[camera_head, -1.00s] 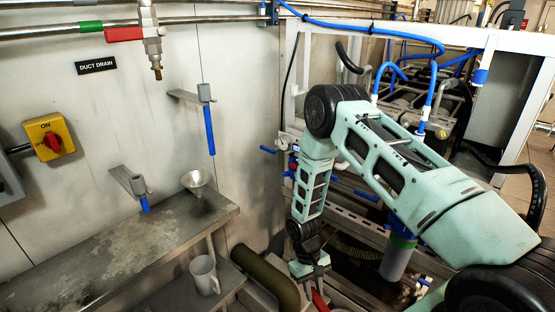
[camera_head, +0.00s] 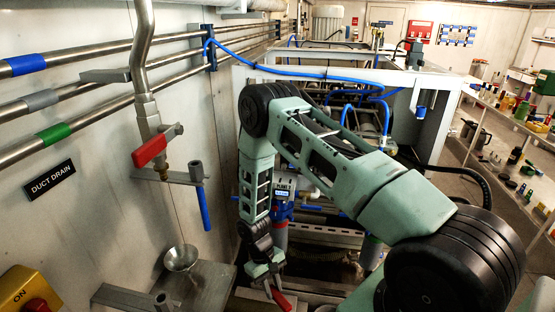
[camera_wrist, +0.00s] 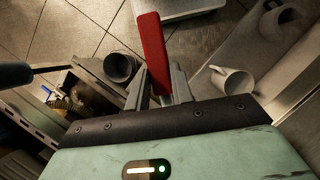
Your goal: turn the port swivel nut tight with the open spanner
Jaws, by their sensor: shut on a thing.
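My gripper (camera_head: 268,280) hangs low at the end of my bent arm, at the lower middle of the head view. In the wrist view my gripper (camera_wrist: 160,88) is shut on a flat red bar (camera_wrist: 152,45), which I take for the open spanner. The bar sticks out past the fingertips and clear of other things. Its red end (camera_head: 281,300) also shows in the head view. No spanner jaw is in sight. I cannot pick out the port swivel nut in either view.
A machine frame (camera_head: 345,75) with blue hoses rises behind my arm. The wrist view shows a white mug (camera_wrist: 232,82) and a dark pipe end (camera_wrist: 121,67) close by.

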